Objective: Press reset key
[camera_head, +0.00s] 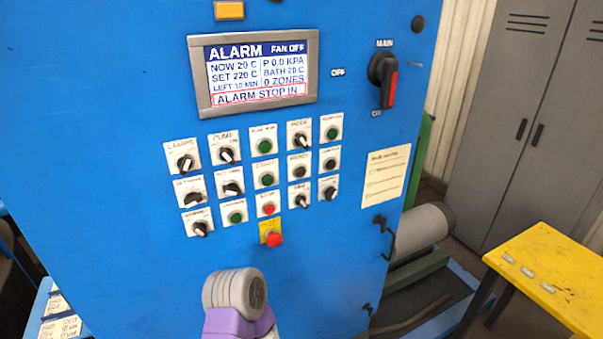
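A blue control cabinet (120,130) fills the left and middle of the head view. Its panel carries rows of small keys and knobs on white plates. A dark round key (299,171) in the middle row has a label that seems to read RESET, though the print is blurred. A screen (256,73) above shows ALARM, FAN OFF and ALARM STOP IN. A grey and purple link of my arm stands at the bottom, in front of the cabinet and below the keys. Neither gripper's fingers show.
A red stop button (274,240) on a yellow plate sits below the key rows. A black and red main switch (386,80) is at upper right. A yellow table (555,270) stands at lower right, before grey lockers (530,110). Cabinet handles (385,238) stick out at the right edge.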

